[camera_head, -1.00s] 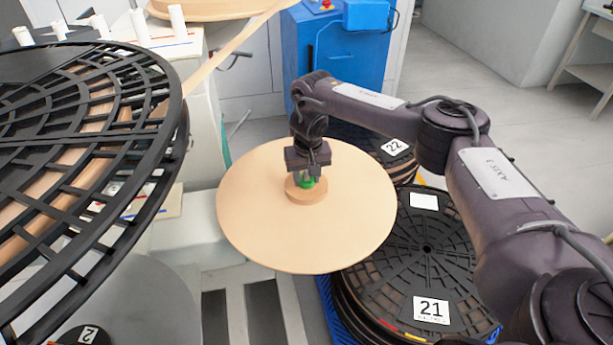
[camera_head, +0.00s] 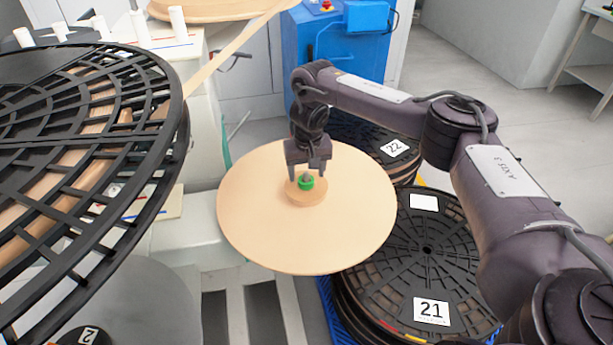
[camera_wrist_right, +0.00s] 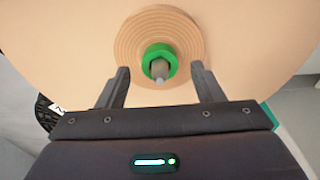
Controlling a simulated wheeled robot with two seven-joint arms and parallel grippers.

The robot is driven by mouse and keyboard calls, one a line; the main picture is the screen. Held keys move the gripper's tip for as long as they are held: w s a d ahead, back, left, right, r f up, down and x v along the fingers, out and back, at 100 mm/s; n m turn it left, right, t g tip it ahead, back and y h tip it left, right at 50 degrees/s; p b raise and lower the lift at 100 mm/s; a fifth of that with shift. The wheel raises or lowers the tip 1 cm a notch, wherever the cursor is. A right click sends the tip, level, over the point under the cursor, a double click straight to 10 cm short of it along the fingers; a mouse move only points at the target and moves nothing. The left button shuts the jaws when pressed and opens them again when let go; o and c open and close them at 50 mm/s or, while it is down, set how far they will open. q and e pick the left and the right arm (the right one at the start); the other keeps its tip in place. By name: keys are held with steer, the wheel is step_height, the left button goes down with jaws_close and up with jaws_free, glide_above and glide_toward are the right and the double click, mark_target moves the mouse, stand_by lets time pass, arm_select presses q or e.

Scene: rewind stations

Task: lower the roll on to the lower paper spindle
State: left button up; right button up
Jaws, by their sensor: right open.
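The roll (camera_head: 265,230) is a wide, flat tan disc with a small raised hub (camera_head: 306,196) at its centre. A green collar (camera_head: 306,182) with a grey pin tip sits in the middle of the hub; both also show in the right wrist view, where the green collar (camera_wrist_right: 159,59) surrounds the pin. My right gripper (camera_head: 309,178) is just above the hub, open and empty, its fingers on either side of the collar and apart from it. In the wrist view the open right gripper (camera_wrist_right: 160,85) shows clear gaps. What supports the roll underneath is hidden. My left gripper is not in view.
A large black slotted reel (camera_head: 150,160) fills the left side. Black reels labelled 21 (camera_head: 430,290) and 22 (camera_head: 375,150) are stacked at right on a blue pallet. A blue cabinet (camera_head: 340,60) stands behind. Open grey floor lies at the upper right.

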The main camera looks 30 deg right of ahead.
mark_target(307, 185)
step_height(307, 185, up, 9)
steer(key=s+p, duration=0.1)
steer(key=p, duration=0.2)
steer(key=shift+a, duration=0.15)
steer(key=shift+s, duration=0.1)
